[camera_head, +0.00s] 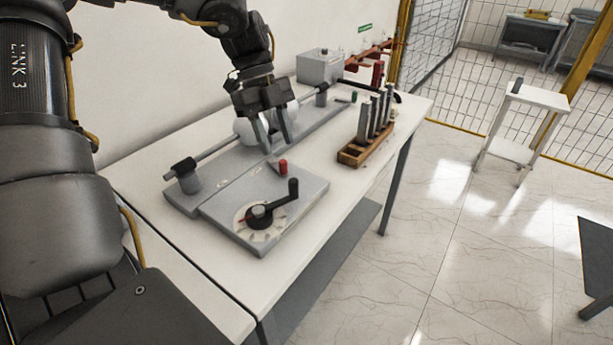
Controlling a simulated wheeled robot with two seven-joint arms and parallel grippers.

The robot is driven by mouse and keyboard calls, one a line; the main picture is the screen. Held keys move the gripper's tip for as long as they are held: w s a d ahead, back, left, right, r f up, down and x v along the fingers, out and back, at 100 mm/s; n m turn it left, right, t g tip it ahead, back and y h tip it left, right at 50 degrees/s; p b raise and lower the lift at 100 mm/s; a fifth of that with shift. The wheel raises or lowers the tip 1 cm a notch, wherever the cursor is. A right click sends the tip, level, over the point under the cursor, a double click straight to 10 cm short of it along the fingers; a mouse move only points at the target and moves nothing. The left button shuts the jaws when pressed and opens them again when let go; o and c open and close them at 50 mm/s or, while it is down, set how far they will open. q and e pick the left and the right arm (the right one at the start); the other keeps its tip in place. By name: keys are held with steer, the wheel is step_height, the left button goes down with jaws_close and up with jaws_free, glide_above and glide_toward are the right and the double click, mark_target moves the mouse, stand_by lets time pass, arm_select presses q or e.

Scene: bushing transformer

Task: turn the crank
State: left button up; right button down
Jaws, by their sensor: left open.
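The crank (275,204) is a black arm with an upright black handle at its outer end. It sits on a round pale dial near the front corner of a grey base plate (306,192) on the white table. The handle points to the back right. My left gripper (277,146) comes down from the top, open and empty, behind the crank and above the plate. It is apart from the crank. A small red knob (283,167) stands on the plate between the gripper and the crank. My right gripper is not in view.
A horizontal rod (212,150) on grey supports runs along the back, with white round parts behind my gripper. A wooden rack (353,157) with several grey upright pieces stands right. A grey box (318,66) is at the far end. The table front near the crank is clear.

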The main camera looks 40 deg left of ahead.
mark_target(292, 179)
arm_select(q)
steer(key=p+x, duration=0.1)
steer(key=x, duration=1)
steer(key=shift+w+d, duration=0.15)
jaws_close()
